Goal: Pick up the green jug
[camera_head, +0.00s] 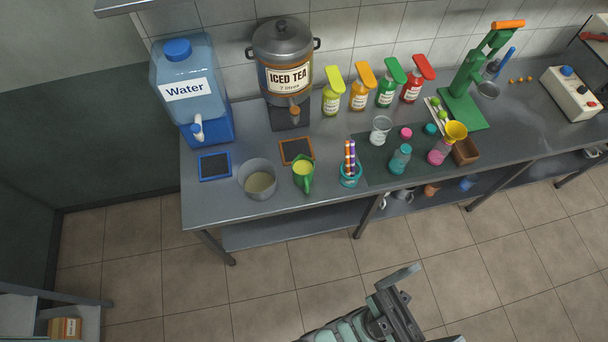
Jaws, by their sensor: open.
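The green jug (304,183) stands upright on the grey metal table, near its front edge. Something yellow shows inside it, and its handle side points toward the front edge. My gripper (428,308) is at the bottom of the view, over the tiled floor in front of the table. Its fingers are spread apart with nothing between them. It is well away from the jug, below and to the right of it in the picture. Part of the gripper is cut off by the bottom edge.
A metal pot (258,190) stands close left of the jug, and a teal cup with striped straws (351,178) close right. Behind are an iced tea dispenser (284,60), a water dispenser (188,90) and several pump bottles. The floor before the table is clear.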

